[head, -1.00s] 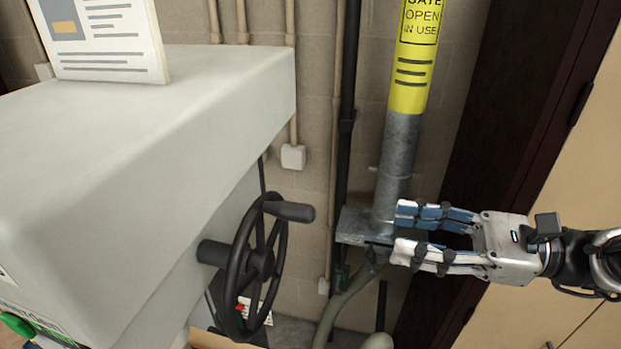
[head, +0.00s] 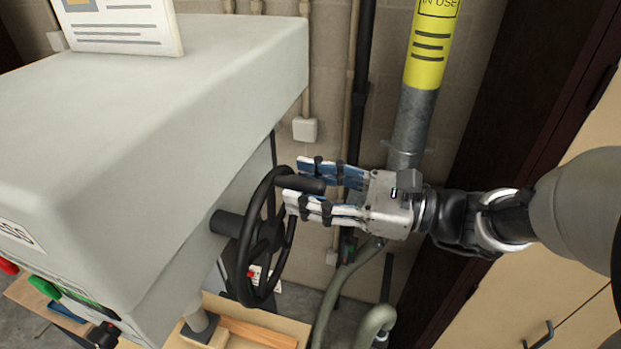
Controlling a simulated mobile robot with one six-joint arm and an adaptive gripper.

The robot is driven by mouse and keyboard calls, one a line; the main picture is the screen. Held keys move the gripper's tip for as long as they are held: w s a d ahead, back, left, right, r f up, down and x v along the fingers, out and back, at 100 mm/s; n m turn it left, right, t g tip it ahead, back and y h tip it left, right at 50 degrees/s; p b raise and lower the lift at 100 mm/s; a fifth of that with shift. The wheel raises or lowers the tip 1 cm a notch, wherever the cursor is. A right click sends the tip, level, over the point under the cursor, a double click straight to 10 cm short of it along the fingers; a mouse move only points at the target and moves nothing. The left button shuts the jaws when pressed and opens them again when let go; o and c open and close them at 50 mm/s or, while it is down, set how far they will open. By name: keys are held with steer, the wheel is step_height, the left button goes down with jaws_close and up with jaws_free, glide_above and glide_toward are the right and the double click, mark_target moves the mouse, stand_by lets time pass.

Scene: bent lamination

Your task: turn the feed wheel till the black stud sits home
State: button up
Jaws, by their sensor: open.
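The black feed wheel (head: 262,238) stands on a short shaft at the right side of the pale grey machine (head: 150,130). Its black crank handle (head: 305,184) sticks out to the right from the top of the rim. My gripper (head: 297,185) is open, pointing left, with one finger above the handle and one below it in the picture. The handle appears to lie between the fingers; contact cannot be told. I cannot make out a separate black stud for certain.
A grey pipe with a yellow label (head: 428,60) stands behind my gripper. A printed sign (head: 125,22) stands on the machine. Wooden pieces (head: 258,330) lie below the wheel. A pale cabinet (head: 570,290) is at the right.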

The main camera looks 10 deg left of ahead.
steer(key=shift+a, duration=0.15)
steer(key=shift+c, duration=0.2)
jaws_close()
stand_by(0.3)
